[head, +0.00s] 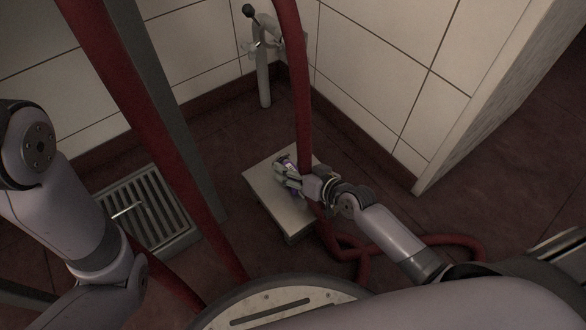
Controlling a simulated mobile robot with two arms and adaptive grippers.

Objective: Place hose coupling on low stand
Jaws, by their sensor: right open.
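The low stand (283,219) is a small pale square platform on the dark red floor, near the wall corner. My right gripper (282,172) is over its top, with its fingers pointing left and its jaws open. A thick red hose (299,95) comes down from above to the stand, passing behind or beside my right wrist. I cannot make out the hose coupling apart from the gripper and hose end, nor whether it touches the stand. My left arm shows at the left, but its gripper is out of view.
A metal valve with a pipe (263,75) is at the wall corner behind the stand. A floor drain grate (150,207) lies to the left. Another red hose (150,110) and a grey post (165,100) cross the left side. Hose loops (440,240) lie right of the stand.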

